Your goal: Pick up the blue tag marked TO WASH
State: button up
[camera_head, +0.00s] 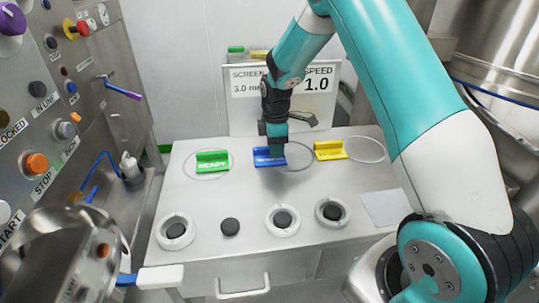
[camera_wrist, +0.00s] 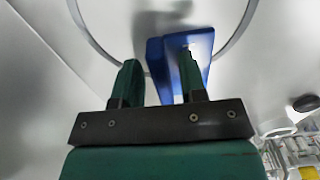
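The blue tag (camera_head: 268,160) lies on the steel table between a green tag and a yellow tag, at the left edge of a thin ring outline. Its lettering is too small to read. My gripper (camera_head: 277,148) is down at the tag from above and hides part of it. In the wrist view my gripper (camera_wrist: 157,80) has its two green fingers apart. The blue tag (camera_wrist: 203,46) shows there, its upright part between the fingers and the right finger in front of its base. I cannot tell whether the fingers touch it.
A green tag (camera_head: 212,168) marked READY lies to the left, a yellow tag (camera_head: 330,153) to the right. A white sign (camera_head: 245,118) stands behind. Several dark round pieces, some in white rings (camera_head: 175,245), sit along the table's front. A control panel (camera_head: 75,110) stands at the left.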

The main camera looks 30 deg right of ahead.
grip_shut()
jog(key=shift+r, duration=0.1)
